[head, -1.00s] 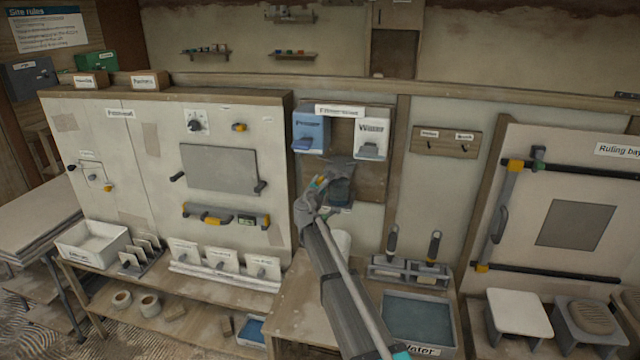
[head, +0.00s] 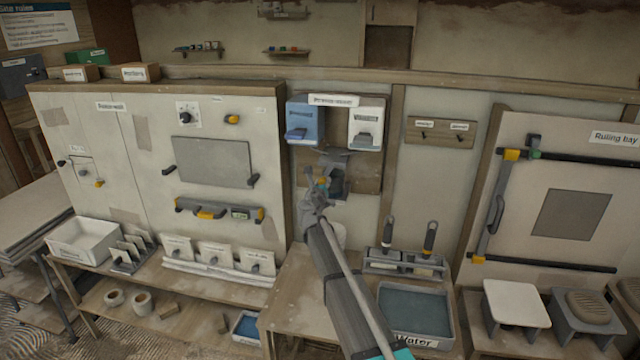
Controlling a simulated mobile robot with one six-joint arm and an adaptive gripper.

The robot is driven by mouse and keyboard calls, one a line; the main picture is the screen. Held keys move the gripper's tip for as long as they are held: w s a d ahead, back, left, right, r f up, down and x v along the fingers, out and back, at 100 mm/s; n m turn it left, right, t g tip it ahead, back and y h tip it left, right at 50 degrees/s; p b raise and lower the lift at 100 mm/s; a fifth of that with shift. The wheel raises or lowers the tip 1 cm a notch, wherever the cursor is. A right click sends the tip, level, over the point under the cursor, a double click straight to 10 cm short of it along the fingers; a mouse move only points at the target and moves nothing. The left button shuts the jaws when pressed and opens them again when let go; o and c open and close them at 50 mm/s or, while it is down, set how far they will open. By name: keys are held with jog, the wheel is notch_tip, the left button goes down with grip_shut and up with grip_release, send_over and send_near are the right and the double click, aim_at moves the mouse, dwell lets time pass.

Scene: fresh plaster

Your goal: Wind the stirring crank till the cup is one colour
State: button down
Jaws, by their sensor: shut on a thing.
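My gripper (head: 319,186) is in front of the grey stirring unit (head: 334,160), on the brown board below the two dispensers. It is shut, apparently on the crank, whose handle is mostly hidden by my fingers. A dark cup-like vessel (head: 338,186) shows just right of my fingers, partly covered. The colour of what is in it cannot be made out. My forearm runs up from the bottom edge and hides part of the bench below.
A blue dispenser (head: 304,112) and a white dispenser (head: 366,115) hang above the unit. Two tools in a holder (head: 405,262) and a water tray (head: 434,345) stand to the right. A large cabinet (head: 105,150) fills the left.

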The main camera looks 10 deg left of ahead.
jog(key=shift+d+f+n, duration=0.1)
jog(key=shift+d+n, duration=0.1)
jog(key=shift+n, duration=0.4)
jog(key=shift+c, duration=1.9)
grip_release()
jog(key=s, duration=1.2)
jog(key=shift+a, duration=0.15)
